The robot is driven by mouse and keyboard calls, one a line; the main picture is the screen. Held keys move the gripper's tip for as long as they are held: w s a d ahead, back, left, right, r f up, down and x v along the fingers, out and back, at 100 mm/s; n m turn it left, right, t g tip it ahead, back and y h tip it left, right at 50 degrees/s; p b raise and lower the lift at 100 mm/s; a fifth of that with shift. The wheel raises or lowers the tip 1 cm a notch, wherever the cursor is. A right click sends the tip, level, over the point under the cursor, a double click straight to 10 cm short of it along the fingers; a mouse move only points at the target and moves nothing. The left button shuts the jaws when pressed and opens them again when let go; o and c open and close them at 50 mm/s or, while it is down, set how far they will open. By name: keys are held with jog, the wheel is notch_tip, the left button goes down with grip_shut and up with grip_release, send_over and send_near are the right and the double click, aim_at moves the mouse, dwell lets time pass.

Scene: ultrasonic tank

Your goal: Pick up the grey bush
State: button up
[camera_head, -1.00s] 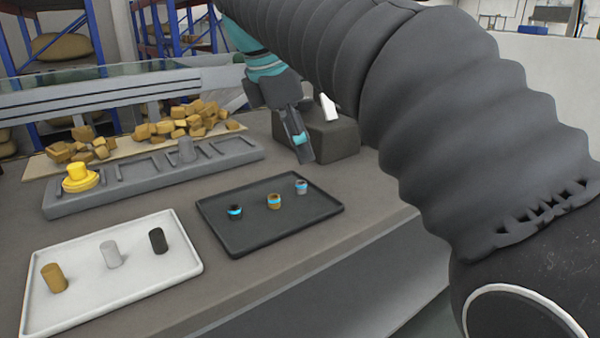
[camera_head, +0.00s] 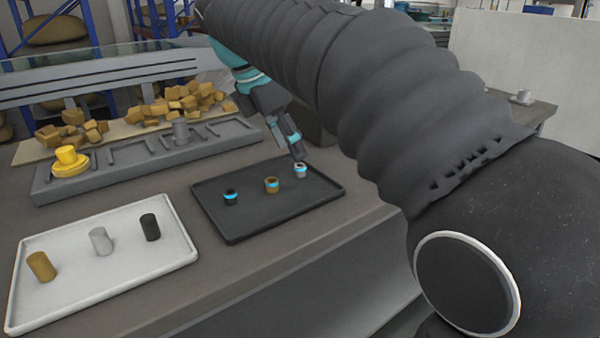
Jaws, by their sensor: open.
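On the dark tray (camera_head: 235,205), a short light-grey bush with a cyan band (camera_head: 301,171) stands upright near the back right corner. A brass-coloured banded bush (camera_head: 271,185) and a black banded bush (camera_head: 230,198) stand to its left. My gripper (camera_head: 298,154) points down just above the light-grey bush, its fingertips close to the bush's top. The gripper is open. I cannot tell whether the fingers touch the bush or reach either side of it.
A white tray (camera_head: 70,308) at front left holds brass, light-grey and dark cylinders. Behind it, a long grey rack (camera_head: 110,182) carries a yellow stepped piece (camera_head: 69,163) and a grey cylinder (camera_head: 180,133). Several tan blocks (camera_head: 185,100) lie behind. My arm covers the right side.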

aim_at(300, 165)
jog(key=shift+w+b+x, duration=0.15)
jog(key=shift+b+x, duration=0.1)
jog(key=shift+x, duration=1.1)
jog(key=shift+w+b+x, duration=0.15)
jog(key=shift+b+x, duration=0.1)
jog(key=shift+x, duration=1.05)
jog(key=shift+r, duration=0.1)
jog(key=c, duration=0.9)
